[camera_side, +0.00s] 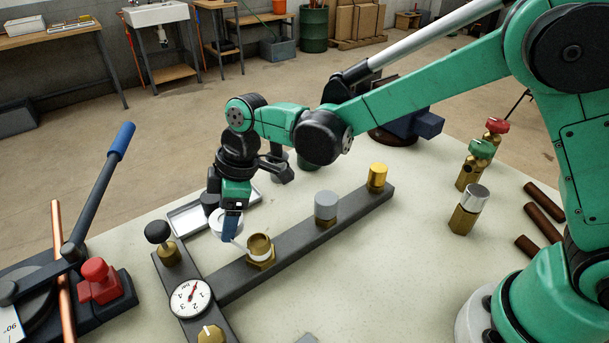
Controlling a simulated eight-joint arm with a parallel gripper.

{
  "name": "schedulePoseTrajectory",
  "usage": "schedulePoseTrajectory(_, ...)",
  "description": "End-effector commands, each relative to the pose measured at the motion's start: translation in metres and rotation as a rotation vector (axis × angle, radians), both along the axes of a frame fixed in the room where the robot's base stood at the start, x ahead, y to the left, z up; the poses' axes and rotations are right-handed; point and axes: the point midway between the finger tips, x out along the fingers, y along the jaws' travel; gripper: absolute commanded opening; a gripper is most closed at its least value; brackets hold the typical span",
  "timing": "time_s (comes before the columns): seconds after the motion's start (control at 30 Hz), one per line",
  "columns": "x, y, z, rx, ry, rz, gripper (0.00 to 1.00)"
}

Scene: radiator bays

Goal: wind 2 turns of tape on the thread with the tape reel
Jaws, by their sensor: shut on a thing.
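My gripper (231,230) points down over the bench, with its blue fingers shut on the white tape reel (219,224). The reel is partly hidden behind the fingers. The brass threaded fitting (260,246) stands upright on the dark bar, just right of and below the reel in the picture. A short pale strip, seemingly tape, shows between the fingers and the fitting's left side. I cannot tell how much tape lies on the thread.
The dark manifold bar (293,235) also carries a grey-capped fitting (326,206) and a yellow brass one (377,177). A pressure gauge (190,298) and black-knobbed valve (159,233) stand left. A metal tray (187,220) lies behind the reel. Valves (468,208) stand right.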

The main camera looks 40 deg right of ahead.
Motion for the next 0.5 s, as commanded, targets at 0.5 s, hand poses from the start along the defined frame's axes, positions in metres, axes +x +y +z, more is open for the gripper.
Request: schedulePoseTrajectory(0.5,-0.035,-0.077,0.000,0.000,0.000,-0.001,0.37)
